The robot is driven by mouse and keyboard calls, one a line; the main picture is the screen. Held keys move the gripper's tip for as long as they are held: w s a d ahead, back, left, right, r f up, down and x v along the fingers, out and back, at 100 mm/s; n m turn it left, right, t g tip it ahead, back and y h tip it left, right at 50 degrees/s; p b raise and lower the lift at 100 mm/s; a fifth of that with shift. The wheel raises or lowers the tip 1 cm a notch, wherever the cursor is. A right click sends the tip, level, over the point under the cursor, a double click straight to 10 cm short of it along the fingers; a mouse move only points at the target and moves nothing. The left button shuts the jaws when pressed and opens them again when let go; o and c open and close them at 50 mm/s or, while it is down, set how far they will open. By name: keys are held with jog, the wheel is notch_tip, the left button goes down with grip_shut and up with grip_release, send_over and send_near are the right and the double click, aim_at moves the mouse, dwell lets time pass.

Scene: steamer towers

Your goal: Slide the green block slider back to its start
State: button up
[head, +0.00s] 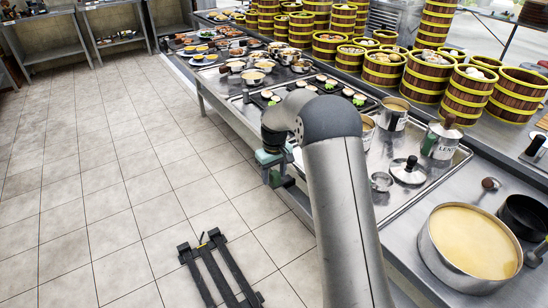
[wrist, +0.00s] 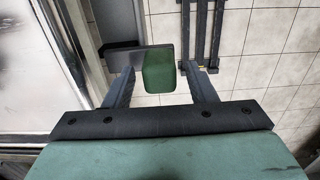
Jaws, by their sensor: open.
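The green block (wrist: 159,75) shows in the wrist view with a dark grey plate (wrist: 118,57) beside and behind it. My gripper (wrist: 161,73) is open, with one dark finger on each side of the block. Gaps show between the block and both fingers, wider on the left; the right finger is close to it. In the head view my gripper (head: 273,163) is small, beside the counter's front edge and above the floor. My arm hides part of that area, and I cannot clearly tell the block from the gripper there.
Dark parallel bars (head: 222,270) lie on the tiled floor, also in the wrist view (wrist: 202,28). The steel counter (head: 405,215) runs along the right, with a large pot (head: 470,245), lidded pots, trays and several steamer towers (head: 465,92). The tiled floor at left is clear.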

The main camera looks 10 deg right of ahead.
notch_tip(320, 180, up, 17)
dwell(0.4)
dwell(0.9)
jog(key=s+r+m, duration=0.2)
jog(key=s, duration=1.4)
jog(key=s+f+m, duration=0.1)
jog(key=s+f, duration=0.2)
jog(key=s, duration=0.8)
jog(key=s+d+f+m, duration=0.1)
jog(key=s+f, duration=0.3)
jog(key=s, duration=0.8)
jog(key=shift+d+f, duration=0.1)
